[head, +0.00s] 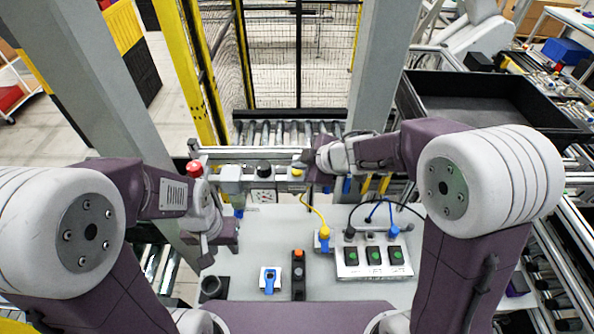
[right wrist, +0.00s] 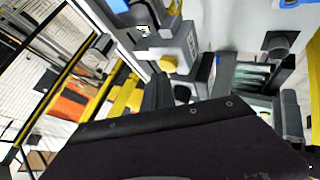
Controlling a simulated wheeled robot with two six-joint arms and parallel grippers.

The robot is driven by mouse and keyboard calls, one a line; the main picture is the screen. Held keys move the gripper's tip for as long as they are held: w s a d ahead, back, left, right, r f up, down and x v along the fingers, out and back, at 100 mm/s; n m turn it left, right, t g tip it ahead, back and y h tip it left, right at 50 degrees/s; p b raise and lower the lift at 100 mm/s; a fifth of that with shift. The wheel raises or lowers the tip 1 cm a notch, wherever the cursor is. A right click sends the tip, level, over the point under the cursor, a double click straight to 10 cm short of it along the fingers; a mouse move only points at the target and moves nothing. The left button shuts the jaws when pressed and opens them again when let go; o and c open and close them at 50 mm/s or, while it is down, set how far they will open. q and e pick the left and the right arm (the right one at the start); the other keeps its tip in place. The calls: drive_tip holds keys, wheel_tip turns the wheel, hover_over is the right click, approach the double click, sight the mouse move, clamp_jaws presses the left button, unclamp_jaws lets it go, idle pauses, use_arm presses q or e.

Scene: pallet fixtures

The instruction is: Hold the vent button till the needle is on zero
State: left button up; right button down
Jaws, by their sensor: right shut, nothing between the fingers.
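A yellow button (head: 297,172) sits on a grey box at the back of the worktable. It also shows in the right wrist view (right wrist: 168,64), on the face of the grey box. My right gripper (head: 303,162) is shut and empty, close beside the button. Whether it touches the button I cannot tell. My left gripper (head: 208,252) hangs over the left side of the table, away from the button; its fingers are unclear.
A red button (head: 194,168) stands at the back left. A panel with green switches (head: 374,258), a blue-handled switch (head: 270,280) and a block with an orange button (head: 298,254) are on the table. A yellow cable (head: 316,212) runs near the right gripper. A black tray (head: 480,97) is at the right.

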sight(300, 173)
drive_tip(key=shift+f+b, duration=0.4)
drive_tip(key=shift+f, duration=0.15)
idle(0.6)
drive_tip(key=shift+r, duration=0.1)
idle(3.8)
drive_tip(key=shift+r+p, duration=0.85)
drive_tip(key=shift+p, duration=0.3)
wheel_tip(300, 173, up, 5)
drive_tip(key=p, duration=0.5)
drive_tip(key=shift+r+p, duration=0.15)
drive_tip(key=shift+p, duration=0.2)
drive_tip(key=shift+d, duration=0.1)
